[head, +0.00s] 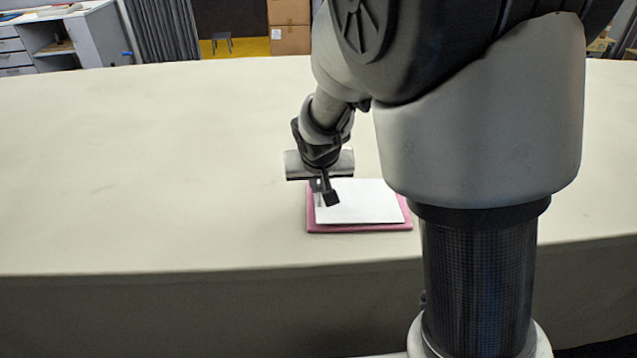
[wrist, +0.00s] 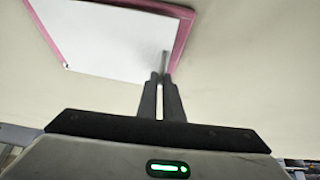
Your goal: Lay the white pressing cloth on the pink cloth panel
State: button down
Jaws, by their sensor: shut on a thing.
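The white pressing cloth (head: 365,203) lies flat over the pink cloth panel (head: 375,228). Pink shows along its left, front and right edges in the head view. The wrist view also shows the white cloth (wrist: 110,40) with a pink border (wrist: 184,28) around it. My gripper (head: 327,197) is at the cloth's left side in the head view. In the wrist view its two fingers (wrist: 163,76) are close together at the cloth's edge, shut on a thin grey upright piece there, which seems to be part of the cloth. The fingers partly hide that edge.
The long cream-covered table (head: 150,170) is bare around the panel, with much free room to the left. Its front edge runs a little below the panel. Cabinets (head: 85,38) and cardboard boxes (head: 289,25) stand beyond the far edge.

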jog(key=shift+f, duration=0.1)
jog(key=c, duration=1.8)
grip_release()
jog(key=shift+c, duration=0.2)
jog(key=d+p+v, duration=0.1)
jog(key=p+v, duration=0.1)
jog(key=v, duration=1.5)
jog(key=s+d+r+p, duration=0.4)
jog(key=s+r+p, duration=0.2)
jog(key=s+r, duration=0.1)
jog(key=s+d+r+p, duration=0.4)
jog(key=s+r+p, duration=0.2)
jog(key=s+r, duration=0.2)
jog(key=shift+s+d+r, duration=0.2)
jog(key=shift+s+d, duration=0.2)
jog(key=shift+s, duration=0.3)
